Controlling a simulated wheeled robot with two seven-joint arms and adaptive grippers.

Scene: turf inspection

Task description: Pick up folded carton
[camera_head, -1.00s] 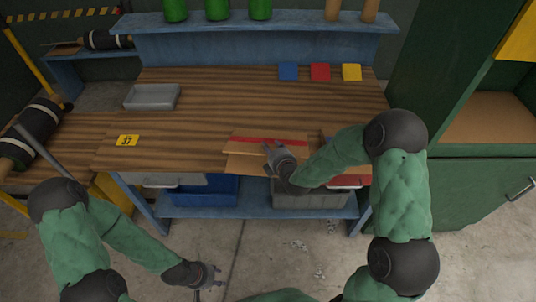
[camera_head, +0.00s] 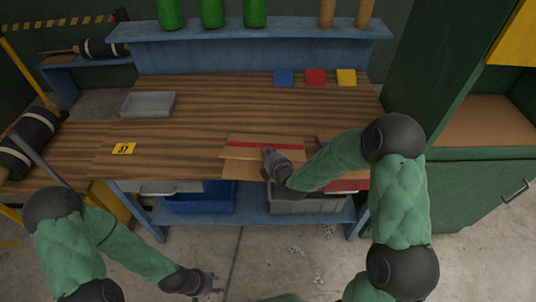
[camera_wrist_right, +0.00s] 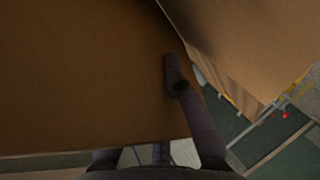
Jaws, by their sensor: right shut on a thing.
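The folded carton (camera_head: 240,153) is a flat tan piece with a red band, at the front edge of the wooden bench in the head view. My right gripper (camera_head: 268,153) is at its front right part and shut on it. In the right wrist view, brown carton panels (camera_wrist_right: 80,75) fill much of the picture, and one dark finger (camera_wrist_right: 175,75) lies against the cardboard. The other finger's contact is hidden. I cannot tell whether the carton is clear of the bench. My left gripper (camera_head: 209,284) hangs low before the bench, empty, its fingers apart.
A grey tray (camera_head: 148,104), a yellow 37 label (camera_head: 123,148) and blue, red and yellow squares (camera_head: 315,77) lie on the bench. Blue (camera_head: 200,198) and grey (camera_head: 305,206) bins stand below. A green cabinet (camera_head: 470,185) is at the right. The bench middle is clear.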

